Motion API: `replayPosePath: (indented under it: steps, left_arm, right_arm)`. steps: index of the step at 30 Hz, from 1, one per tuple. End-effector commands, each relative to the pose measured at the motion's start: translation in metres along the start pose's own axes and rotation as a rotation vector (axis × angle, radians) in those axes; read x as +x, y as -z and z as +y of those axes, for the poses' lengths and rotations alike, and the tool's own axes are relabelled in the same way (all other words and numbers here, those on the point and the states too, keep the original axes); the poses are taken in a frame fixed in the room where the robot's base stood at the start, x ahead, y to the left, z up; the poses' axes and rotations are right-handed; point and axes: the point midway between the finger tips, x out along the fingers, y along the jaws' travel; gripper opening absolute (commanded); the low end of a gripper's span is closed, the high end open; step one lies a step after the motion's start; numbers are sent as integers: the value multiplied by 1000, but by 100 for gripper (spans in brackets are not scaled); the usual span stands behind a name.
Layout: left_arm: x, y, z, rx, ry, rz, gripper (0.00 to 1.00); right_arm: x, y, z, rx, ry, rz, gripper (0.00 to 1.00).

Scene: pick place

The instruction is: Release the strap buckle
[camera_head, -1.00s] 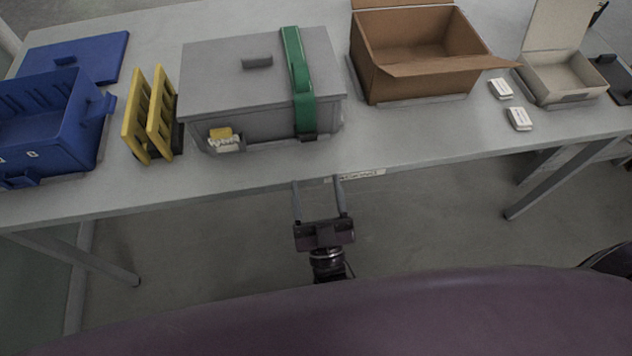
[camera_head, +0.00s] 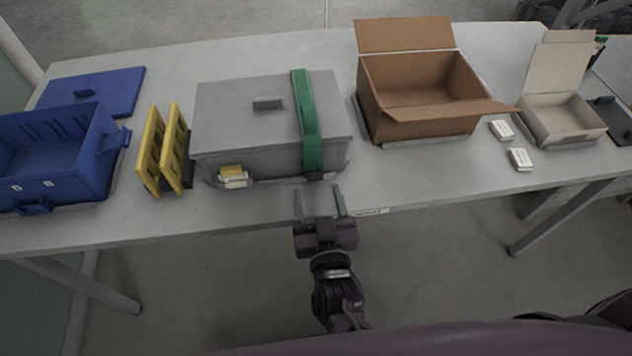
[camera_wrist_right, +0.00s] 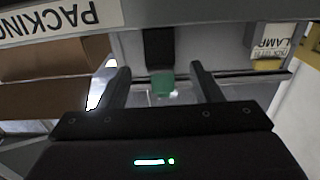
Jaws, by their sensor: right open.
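A grey lidded box (camera_head: 230,110) stands on the table with a green strap (camera_head: 308,120) running over its lid and down its front. A dark piece, apparently the buckle (camera_head: 318,176), sits at the strap's lower front end. In the right wrist view the dark piece (camera_wrist_right: 159,46) and a bit of green strap (camera_wrist_right: 162,84) show between the fingers. My right gripper (camera_head: 318,190) is open and empty at the table's front edge, in front of the strap's lower end and apart from it. It also shows in the right wrist view (camera_wrist_right: 160,70). My left gripper is not in view.
Yellow racks (camera_head: 160,150) and a blue crate (camera_head: 60,160) stand left of the box. An open cardboard box (camera_head: 425,115) stands right, with small white packets (camera_head: 519,159) and an open white box (camera_head: 560,120) beyond. A label (camera_head: 370,211) marks the table edge.

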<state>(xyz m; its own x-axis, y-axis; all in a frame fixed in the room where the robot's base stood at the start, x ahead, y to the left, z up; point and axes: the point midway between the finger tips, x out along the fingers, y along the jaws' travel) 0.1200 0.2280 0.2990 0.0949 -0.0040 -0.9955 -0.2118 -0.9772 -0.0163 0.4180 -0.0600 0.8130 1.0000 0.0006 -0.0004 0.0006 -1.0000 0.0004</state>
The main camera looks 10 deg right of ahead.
Motion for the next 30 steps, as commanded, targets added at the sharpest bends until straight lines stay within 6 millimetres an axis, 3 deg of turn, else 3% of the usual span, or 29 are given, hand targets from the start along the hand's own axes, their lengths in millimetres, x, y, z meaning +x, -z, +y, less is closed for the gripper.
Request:
replayPosePath:
  steps: [7, 17, 26, 30]
  left_arm:
    - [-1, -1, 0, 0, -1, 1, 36]
    - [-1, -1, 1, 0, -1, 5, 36]
    - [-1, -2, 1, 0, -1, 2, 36]
    - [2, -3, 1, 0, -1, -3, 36]
  right_arm:
    - [30, 0, 0, 1, -1, 1, 59]
    - [33, 0, 0, 1, 0, 0, 59]
    - [33, 0, 0, 1, 0, 0, 19]
    - [33, -2, 0, 0, 0, 10, 17]
